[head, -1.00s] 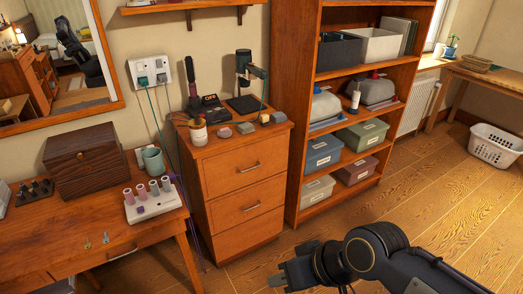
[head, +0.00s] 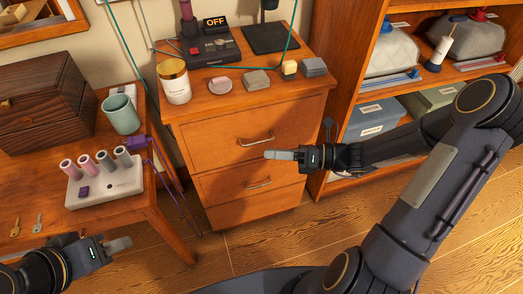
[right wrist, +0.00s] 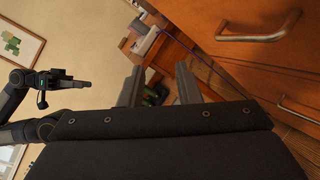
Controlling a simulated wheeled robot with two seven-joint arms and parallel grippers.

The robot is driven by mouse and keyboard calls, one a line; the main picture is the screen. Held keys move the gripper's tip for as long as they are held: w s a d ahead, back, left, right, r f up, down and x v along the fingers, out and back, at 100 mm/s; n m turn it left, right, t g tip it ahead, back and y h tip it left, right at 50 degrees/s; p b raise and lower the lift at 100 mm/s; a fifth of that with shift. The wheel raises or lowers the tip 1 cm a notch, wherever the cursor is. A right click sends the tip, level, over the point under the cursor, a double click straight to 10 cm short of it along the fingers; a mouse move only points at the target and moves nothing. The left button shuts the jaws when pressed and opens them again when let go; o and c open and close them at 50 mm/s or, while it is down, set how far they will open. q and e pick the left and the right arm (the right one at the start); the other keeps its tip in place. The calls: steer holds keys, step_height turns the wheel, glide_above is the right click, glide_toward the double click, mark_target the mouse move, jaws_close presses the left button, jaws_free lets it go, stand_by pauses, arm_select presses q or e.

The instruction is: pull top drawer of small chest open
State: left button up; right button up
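The small wooden chest (head: 285,112) stands against the wall, and its drawers look shut. Its top drawer (head: 208,147) has a metal bar handle (head: 257,140). In the right wrist view a metal bar handle (right wrist: 258,37) is at the upper right, outside the space between the fingers. My right gripper (head: 268,155) is in front of the top drawer, just below and right of its handle. Its two fingers (right wrist: 158,86) are apart with nothing held. My left gripper (head: 126,243) is low at the left, away from the chest; its finger gap is unclear.
A candle jar (head: 174,82), a display device (head: 211,47) and small blocks stand on the chest. The desk (head: 150,205) at left holds a mug (head: 121,113) and a spool rack (head: 105,185). A shelf unit (head: 341,85) stands close on the right. Floor in front is clear.

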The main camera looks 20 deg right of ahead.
mark_target(261, 142)
steer(key=w+d+f+m+t+h+b, duration=0.15)
steer(key=w+d+f+m+t, duration=0.4)
steer(key=m, duration=0.55)
steer(key=shift+t, duration=0.55)
steer(key=w+a, duration=0.1)
steer(key=a, duration=0.1)
steer(key=w+a, duration=0.2)
steer(key=w+a+f, duration=0.1)
steer(key=a, duration=0.1)
steer(key=shift+w+a+b, duration=0.25)
steer(key=shift+a+b, duration=0.05)
steer(key=shift+a, duration=0.1)
steer(key=shift+c, duration=0.4)
jaws_close()
